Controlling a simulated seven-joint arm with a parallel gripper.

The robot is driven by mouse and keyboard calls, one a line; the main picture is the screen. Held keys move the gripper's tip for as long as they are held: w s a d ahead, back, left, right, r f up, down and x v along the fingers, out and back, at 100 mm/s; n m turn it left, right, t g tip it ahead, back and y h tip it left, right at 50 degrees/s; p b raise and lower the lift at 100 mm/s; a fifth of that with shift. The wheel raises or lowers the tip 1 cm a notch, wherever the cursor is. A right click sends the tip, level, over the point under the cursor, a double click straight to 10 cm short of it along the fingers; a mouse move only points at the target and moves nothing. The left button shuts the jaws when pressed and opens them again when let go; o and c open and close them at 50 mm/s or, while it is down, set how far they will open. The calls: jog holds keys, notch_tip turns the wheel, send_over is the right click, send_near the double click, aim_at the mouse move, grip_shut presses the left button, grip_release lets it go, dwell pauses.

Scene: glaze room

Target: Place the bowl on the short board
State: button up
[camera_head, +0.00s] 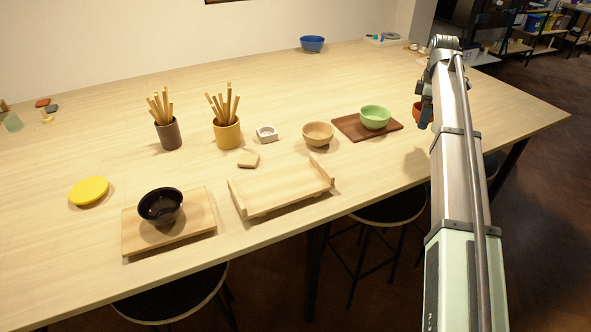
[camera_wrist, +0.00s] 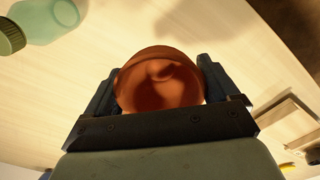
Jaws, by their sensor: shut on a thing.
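My gripper (camera_wrist: 158,85) is shut on a reddish-brown bowl (camera_wrist: 158,72), with one finger on each side of it. In the head view the bowl (camera_head: 416,113) shows only in part, left of my arm, which hides the rest. A dark brown board (camera_head: 350,127) lies to its left with a green bowl (camera_head: 375,117) on it. A pale wooden board (camera_head: 136,233) at front left carries a black bowl (camera_head: 161,205). I cannot tell for sure which board is the short one. A shadow lies on the table beyond the held bowl.
A wooden tray with raised ends (camera_head: 282,188) lies at front centre, a tan bowl (camera_head: 318,134) behind it. Two cups of sticks (camera_head: 227,132), (camera_head: 168,133) and a yellow disc (camera_head: 89,190) stand left. A green-capped jar (camera_wrist: 45,22) is near my gripper.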

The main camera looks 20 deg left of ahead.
jog(key=s+a+r+n, duration=0.15)
jog(key=s+a, duration=0.25)
jog(key=a, duration=0.6)
jog(key=s+a+r+n, duration=0.15)
jog(key=s+a, duration=0.35)
jog(key=a, duration=0.5)
jog(key=s+a+r+n, duration=0.15)
jog(key=s+a, duration=0.25)
jog(key=a, duration=0.6)
jog(key=m, duration=0.4)
send_over(281, 185)
jog(key=f, duration=0.2)
jog(key=shift+f, duration=4.75)
jog(key=shift+f, duration=0.15)
jog(key=o, duration=0.8)
jog(key=shift+o, duration=0.2)
